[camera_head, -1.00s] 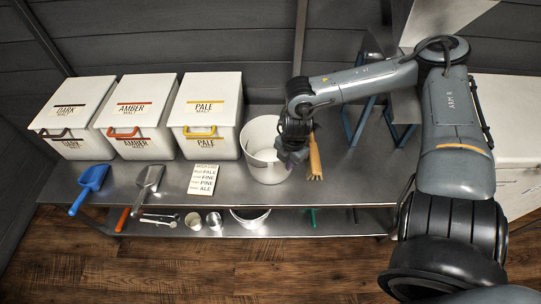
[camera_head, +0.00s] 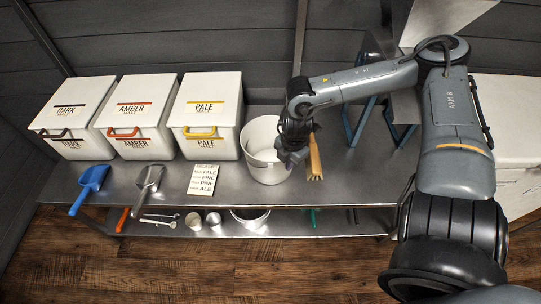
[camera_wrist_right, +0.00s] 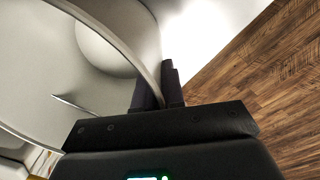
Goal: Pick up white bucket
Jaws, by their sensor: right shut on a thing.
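The white bucket (camera_head: 262,160) stands upright on the metal table, right of the malt bins. My right gripper (camera_head: 291,158) is at the bucket's right front rim. In the right wrist view the gripper's fingers (camera_wrist_right: 158,88) are shut on the rim of the bucket (camera_wrist_right: 88,50), one on each side of its wall. The bucket's inside looks empty where it shows. My left gripper is not in view.
Three malt bins, dark (camera_head: 70,118), amber (camera_head: 137,117) and pale (camera_head: 206,115), stand at the back left. A blue scoop (camera_head: 90,188), a metal scoop (camera_head: 147,187) and a recipe card (camera_head: 203,180) lie in front. A wooden brush (camera_head: 315,158) is close right of the gripper.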

